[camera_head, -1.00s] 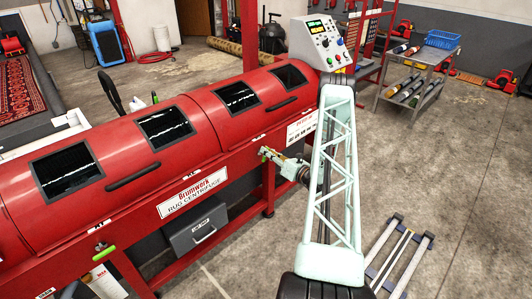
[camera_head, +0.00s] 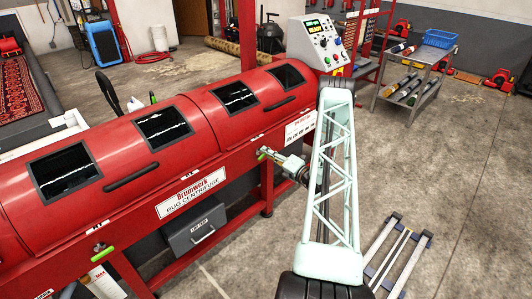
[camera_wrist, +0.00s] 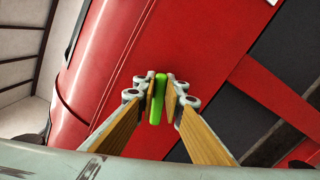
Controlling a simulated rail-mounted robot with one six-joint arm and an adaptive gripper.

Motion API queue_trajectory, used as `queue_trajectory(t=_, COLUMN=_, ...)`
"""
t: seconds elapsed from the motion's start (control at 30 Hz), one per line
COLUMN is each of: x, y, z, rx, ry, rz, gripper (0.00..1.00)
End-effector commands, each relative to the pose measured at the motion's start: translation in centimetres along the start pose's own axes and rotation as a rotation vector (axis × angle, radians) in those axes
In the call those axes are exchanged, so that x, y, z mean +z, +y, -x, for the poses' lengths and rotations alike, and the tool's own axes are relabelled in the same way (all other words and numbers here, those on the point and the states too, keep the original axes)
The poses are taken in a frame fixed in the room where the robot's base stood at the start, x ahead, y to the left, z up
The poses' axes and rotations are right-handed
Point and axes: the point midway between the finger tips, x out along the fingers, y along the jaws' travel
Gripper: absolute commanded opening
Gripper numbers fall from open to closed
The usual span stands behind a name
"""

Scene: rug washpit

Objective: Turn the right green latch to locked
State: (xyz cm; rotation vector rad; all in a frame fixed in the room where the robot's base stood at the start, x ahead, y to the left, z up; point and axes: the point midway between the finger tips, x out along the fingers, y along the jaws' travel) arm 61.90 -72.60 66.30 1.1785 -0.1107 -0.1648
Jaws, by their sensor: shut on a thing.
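The right green latch (camera_head: 263,156) is on the front of the red rug centrifuge (camera_head: 225,185), below the lid's right part. My gripper (camera_head: 268,154) reaches it from the right. In the wrist view the green latch (camera_wrist: 158,98) stands as a narrow upright bar between my gripper's fingers (camera_wrist: 159,97), which are shut on it. The fingers hide part of its sides, and its pivot is hard to see. The left green latch (camera_head: 103,251) is lower left on the same front, apart from my gripper.
A control box (camera_head: 318,44) stands at the centrifuge's right end. A grey drawer box (camera_head: 196,229) is under the machine. A trolley (camera_head: 412,80) with rolls and a blue crate stands at the back right. A metal frame (camera_head: 400,250) lies on the floor, with free floor around it.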

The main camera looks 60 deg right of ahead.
Motion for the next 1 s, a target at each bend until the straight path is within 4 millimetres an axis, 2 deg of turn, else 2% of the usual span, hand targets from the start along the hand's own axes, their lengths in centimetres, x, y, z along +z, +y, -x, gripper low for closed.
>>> queue_trajectory(t=0.5, x=-0.14, y=-0.75, z=0.04, rx=-0.001, ry=0.000, rz=-0.330, gripper=0.00)
queue_trajectory(t=1.0, x=-0.19, y=-0.88, z=0.04, rx=-0.001, ry=0.000, rz=-0.406, gripper=0.00)
